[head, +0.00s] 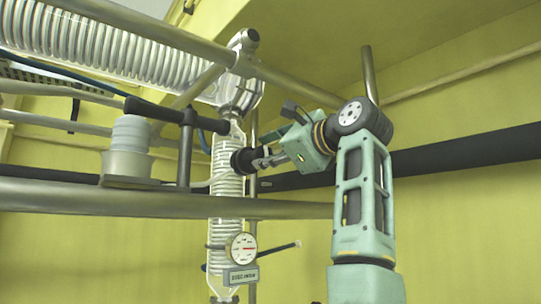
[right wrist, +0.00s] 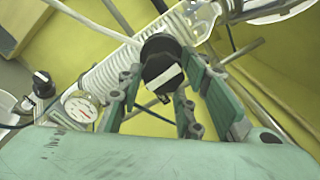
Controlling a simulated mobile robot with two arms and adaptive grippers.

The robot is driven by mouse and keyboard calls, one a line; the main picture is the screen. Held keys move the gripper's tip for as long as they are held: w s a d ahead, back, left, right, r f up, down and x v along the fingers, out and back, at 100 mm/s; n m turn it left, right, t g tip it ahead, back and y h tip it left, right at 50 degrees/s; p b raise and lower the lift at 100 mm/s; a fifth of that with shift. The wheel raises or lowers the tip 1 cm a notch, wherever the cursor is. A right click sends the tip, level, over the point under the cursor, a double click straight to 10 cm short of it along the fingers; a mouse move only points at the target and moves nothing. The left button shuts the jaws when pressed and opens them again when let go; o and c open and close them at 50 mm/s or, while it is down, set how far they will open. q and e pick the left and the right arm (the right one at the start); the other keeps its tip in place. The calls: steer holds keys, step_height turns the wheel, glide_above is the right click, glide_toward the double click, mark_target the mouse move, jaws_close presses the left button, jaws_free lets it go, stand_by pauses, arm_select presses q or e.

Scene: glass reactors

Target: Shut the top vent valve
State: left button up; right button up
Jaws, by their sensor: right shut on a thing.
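A black round valve knob (head: 243,161) sits beside the vertical glass coil column (head: 226,184) in the head view. In the right wrist view the knob (right wrist: 165,66) shows a white bar across its face, slanting up to the right. My right gripper (head: 262,158) reaches it from the right. In the right wrist view the fingers of my right gripper (right wrist: 160,82) are on both sides of the knob, shut on it. No label on this knob can be read. My left gripper is not in view.
A pressure gauge (head: 242,247) with a label plate hangs lower on the column. A second black knob (right wrist: 43,84) shows at left in the right wrist view. Metal rails (head: 60,196) cross in front, and a large horizontal glass coil (head: 90,42) runs above.

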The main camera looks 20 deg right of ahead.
steer(key=m, duration=0.5)
steer(key=m+p, duration=0.1)
steer(key=m, duration=0.1)
steer(key=shift+a, duration=0.3)
steer(key=m+p, duration=0.1)
steer(key=m, duration=0.3)
steer(key=shift+r+m+p, duration=0.1)
steer(key=shift+m+p, duration=0.2)
steer(key=shift+m, duration=0.1)
steer(key=shift+d+m+p, duration=0.1)
steer(key=shift+m+p, duration=0.2)
steer(key=shift+m, duration=1.1)
steer(key=shift+r, duration=0.15)
steer(key=o, duration=0.9)
steer(key=shift+o, duration=0.9)
